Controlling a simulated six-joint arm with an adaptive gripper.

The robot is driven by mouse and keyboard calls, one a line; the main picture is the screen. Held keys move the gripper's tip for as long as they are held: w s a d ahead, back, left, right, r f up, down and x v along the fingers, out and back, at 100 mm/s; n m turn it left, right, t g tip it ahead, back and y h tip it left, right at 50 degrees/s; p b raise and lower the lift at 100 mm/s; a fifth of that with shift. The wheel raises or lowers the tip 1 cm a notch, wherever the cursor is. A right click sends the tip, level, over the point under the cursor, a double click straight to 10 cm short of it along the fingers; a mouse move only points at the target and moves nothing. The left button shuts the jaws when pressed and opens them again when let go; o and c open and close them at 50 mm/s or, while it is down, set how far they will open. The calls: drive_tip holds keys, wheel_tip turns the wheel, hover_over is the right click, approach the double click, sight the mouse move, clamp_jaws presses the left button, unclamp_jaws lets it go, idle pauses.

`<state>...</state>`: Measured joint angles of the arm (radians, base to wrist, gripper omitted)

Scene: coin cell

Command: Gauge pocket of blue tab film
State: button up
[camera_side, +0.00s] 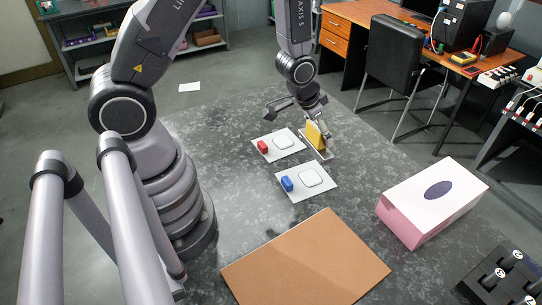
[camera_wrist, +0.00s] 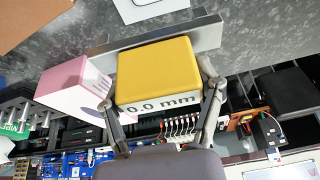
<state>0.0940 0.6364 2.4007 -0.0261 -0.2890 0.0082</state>
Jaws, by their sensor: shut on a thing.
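My gripper (camera_side: 313,112) is shut on a yellow gauge (camera_side: 316,136) and holds it just behind and right of the white films. In the wrist view the gauge (camera_wrist: 155,70) sits between the two fingers (camera_wrist: 160,95), its display reads 0.0 mm, and a grey metal bar crosses its far end. The blue tab film (camera_side: 321,190) is a white sheet with a blue block (camera_side: 287,184) on its left and a pale rounded pocket (camera_side: 311,177) beside the block. The gauge is apart from this pocket.
A similar white film with a red block (camera_side: 263,147) and pocket (camera_side: 284,141) lies behind, close to the gauge. A brown board (camera_side: 305,262) lies in front. A pink and white box (camera_side: 432,200) stands at right. Black equipment (camera_side: 500,278) is at front right.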

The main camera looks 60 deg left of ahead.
drive_tip(key=shift+f, duration=4.6)
drive_tip(key=shift+f, duration=0.35)
drive_tip(key=o, duration=1.3)
drive_tip(key=shift+r, duration=0.15)
drive_tip(key=shift+r, duration=3.4)
